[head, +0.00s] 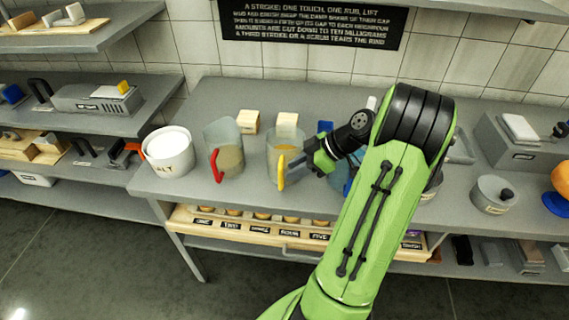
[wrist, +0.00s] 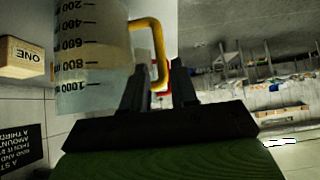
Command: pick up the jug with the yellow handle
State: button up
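The jug with the yellow handle (head: 285,150) is clear and stands upright on the grey counter, with yellowish contents. Its yellow handle (head: 281,172) faces the front. My gripper (head: 295,164) is just right of the handle. In the wrist view the jug (wrist: 90,45) shows measuring marks at the upper left. There the yellow handle (wrist: 161,45) lies at the gap between the two fingers of my gripper (wrist: 158,68). The fingers are apart; I cannot tell whether either touches the handle.
A clear jug with a red handle (head: 226,150) stands left of it, then a white salt tub (head: 168,150). Wooden blocks (head: 248,121) stand behind. A blue item shows partly behind my arm. A drawer of labelled pieces (head: 250,227) lies below the counter.

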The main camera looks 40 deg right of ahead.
jog(key=x, duration=0.4)
jog(key=shift+w+a+f+b, duration=0.15)
jog(key=shift+w+f+b, duration=0.05)
jog(key=shift+b, duration=0.1)
jog(key=shift+s, duration=0.1)
jog(key=shift+c, duration=0.5)
grip_shut()
jog(key=shift+r, duration=0.15)
